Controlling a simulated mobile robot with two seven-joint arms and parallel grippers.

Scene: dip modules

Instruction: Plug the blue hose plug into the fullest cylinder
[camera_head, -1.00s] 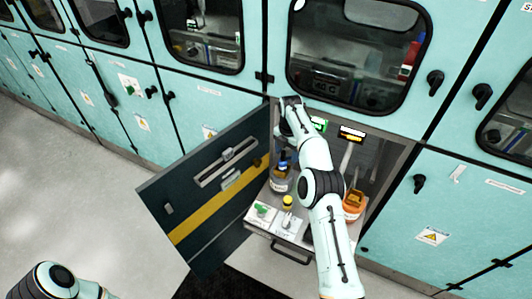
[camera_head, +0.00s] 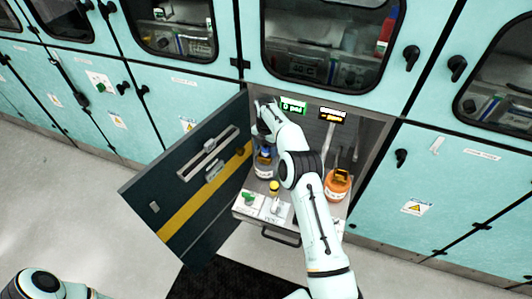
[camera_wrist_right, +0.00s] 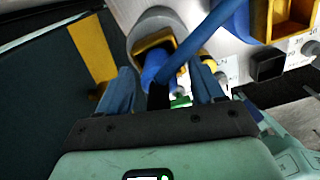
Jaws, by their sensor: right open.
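In the right wrist view a blue hose plug (camera_wrist_right: 156,68) sits at a yellow square collar on a grey rounded body (camera_wrist_right: 160,20). Its blue hose (camera_wrist_right: 200,40) runs to the upper right. My right gripper (camera_wrist_right: 160,72) is open, with its two blue fingers either side of the plug. In the head view the right gripper (camera_head: 264,125) is inside the open cabinet, above a grey bottle (camera_head: 263,169) with a blue top. An orange bottle (camera_head: 337,186) stands to the right. I cannot read the fill levels. My left gripper is out of view.
The cabinet door (camera_head: 190,185) hangs open on the left. A pull-out shelf (camera_head: 265,220) carries a yellow-topped item (camera_head: 274,188) and a green part (camera_head: 249,198).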

